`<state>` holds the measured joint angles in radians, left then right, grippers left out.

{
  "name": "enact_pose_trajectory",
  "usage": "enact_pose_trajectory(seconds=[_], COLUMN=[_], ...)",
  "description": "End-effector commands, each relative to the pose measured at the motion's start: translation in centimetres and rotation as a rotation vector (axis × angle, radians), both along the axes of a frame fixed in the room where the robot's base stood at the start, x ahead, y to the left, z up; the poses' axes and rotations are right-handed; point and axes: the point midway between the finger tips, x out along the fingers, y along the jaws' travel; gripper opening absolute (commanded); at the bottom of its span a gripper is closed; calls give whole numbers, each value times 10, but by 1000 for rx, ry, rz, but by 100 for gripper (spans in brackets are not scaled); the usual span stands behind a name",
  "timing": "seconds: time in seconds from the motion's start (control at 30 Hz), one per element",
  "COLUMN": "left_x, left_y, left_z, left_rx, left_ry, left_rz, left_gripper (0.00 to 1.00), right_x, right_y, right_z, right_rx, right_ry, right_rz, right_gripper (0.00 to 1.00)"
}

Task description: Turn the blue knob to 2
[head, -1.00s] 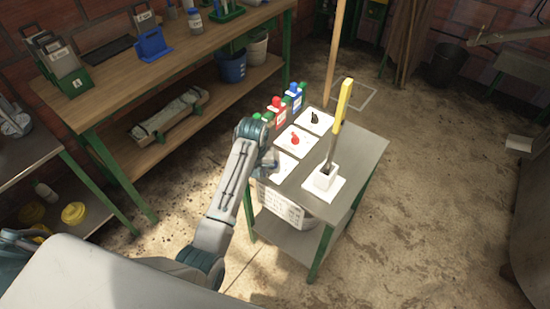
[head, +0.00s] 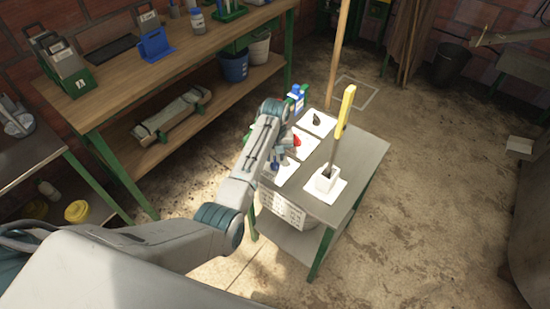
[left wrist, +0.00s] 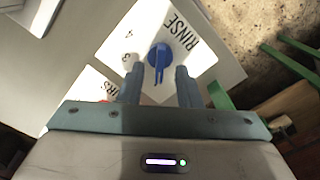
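The blue knob (left wrist: 158,56) sits on a white plate (left wrist: 205,65) marked RINSE, with the digits 3 and 4 readable beside it. Its narrow grip points toward my gripper in the left wrist view. My left gripper (left wrist: 159,70) is open, one finger on each side of the grip, with gaps visible. Contact is not visible. In the head view my left gripper (head: 277,157) is over the near plate (head: 286,174) on the small table, and the arm largely hides the blue knob. Other numbers on the plate are hidden or unreadable. My right gripper is not in view.
A red knob (head: 297,140) and a black knob (head: 317,119) sit on neighbouring plates. A blue bottle (head: 297,98) stands behind. The floor to the right is open.

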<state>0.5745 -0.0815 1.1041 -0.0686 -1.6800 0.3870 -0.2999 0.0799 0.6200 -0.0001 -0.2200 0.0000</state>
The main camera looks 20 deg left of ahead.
Motion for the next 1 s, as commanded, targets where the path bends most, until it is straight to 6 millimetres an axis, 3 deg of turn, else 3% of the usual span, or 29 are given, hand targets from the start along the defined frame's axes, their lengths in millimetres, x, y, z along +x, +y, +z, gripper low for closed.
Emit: enact_pose_trajectory(seconds=[0.2,0.53,0.57,0.7,1.0], left_x=[0,0,0,0,0], left_y=[0,0,0,0,0], left_z=[-24,-29,-29,-29,-28], left_rx=[1,0,0,0,0], left_ry=[1,0,0,0,0], left_rz=[0,0,0,0,-13], left_gripper=[31,31,29,1,0], right_x=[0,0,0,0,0], right_y=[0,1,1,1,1], right_z=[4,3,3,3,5], right_rx=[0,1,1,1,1], right_ry=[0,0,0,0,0], right_rz=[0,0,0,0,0], right_gripper=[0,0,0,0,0])
